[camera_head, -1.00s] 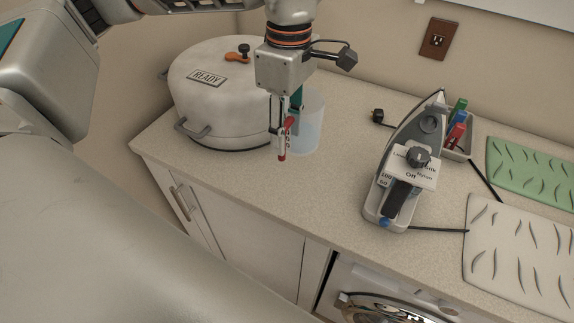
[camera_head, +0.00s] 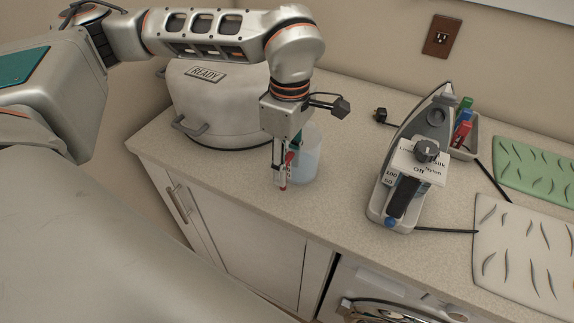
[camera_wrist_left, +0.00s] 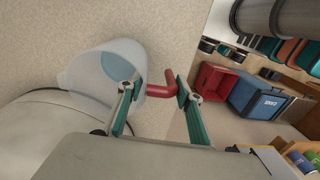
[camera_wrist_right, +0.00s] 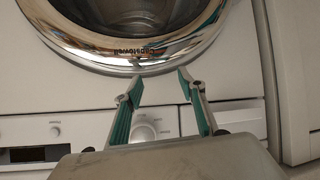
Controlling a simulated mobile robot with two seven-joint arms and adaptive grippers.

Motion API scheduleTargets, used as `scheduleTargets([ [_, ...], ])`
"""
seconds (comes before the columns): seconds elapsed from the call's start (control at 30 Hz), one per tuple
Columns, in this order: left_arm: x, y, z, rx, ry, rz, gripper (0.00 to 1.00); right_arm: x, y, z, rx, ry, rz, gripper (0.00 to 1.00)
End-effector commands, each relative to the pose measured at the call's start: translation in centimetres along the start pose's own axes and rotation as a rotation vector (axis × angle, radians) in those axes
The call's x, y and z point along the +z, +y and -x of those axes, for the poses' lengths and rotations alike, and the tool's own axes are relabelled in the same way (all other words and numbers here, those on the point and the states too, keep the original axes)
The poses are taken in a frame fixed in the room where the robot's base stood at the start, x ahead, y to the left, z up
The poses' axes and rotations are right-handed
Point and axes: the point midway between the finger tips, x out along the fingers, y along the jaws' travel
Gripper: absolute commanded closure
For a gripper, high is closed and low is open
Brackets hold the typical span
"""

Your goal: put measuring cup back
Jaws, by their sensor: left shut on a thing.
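The measuring cup (camera_head: 308,155) is a translucent pale-blue cup with a red handle. In the head view it is over the counter, in front and to the right of a white round pot. Whether its base touches the counter is unclear. My left gripper (camera_head: 282,182) points down and is shut on the red handle. In the left wrist view the handle (camera_wrist_left: 158,91) sits between the fingers, with the cup body (camera_wrist_left: 92,72) to the left. My right gripper (camera_wrist_right: 157,82) is open and empty before a washing machine.
The pot (camera_head: 215,110) labelled READY stands at the back left. An iron (camera_head: 405,185) stands to the right, with a small tray of coloured items (camera_head: 463,130) behind it. Green (camera_head: 535,170) and white (camera_head: 515,240) mats lie farther right. The washing machine (camera_wrist_right: 130,40) is below the counter.

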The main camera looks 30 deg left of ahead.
Motion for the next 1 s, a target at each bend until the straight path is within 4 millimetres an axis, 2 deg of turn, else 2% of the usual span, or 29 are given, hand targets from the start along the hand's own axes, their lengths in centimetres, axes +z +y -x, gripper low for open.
scheduleTargets([
  [0.23,0.0,0.0,-0.4,0.001,0.000,0.000,1.00,0.3,0.2,-0.2,0.004,0.000,0.000,0.60],
  [0.27,0.0,0.0,-0.3,0.000,0.000,0.000,0.57,0.3,0.2,-0.1,0.004,-0.001,0.001,0.60],
  [0.3,0.0,0.0,-0.3,0.000,0.000,0.000,0.48,0.4,0.2,-0.1,0.004,-0.003,0.001,0.60],
  [0.73,0.0,0.0,0.2,0.000,0.000,0.000,0.48,0.5,0.3,0.0,0.004,-0.011,0.001,0.60],
  [0.87,0.0,0.1,1.8,0.004,-0.001,0.000,0.48,0.6,0.3,-0.1,0.005,-0.010,0.001,0.60],
  [1.0,0.0,0.1,4.7,0.006,-0.001,0.000,0.48,0.6,0.2,-0.1,0.005,-0.010,0.000,0.60],
])
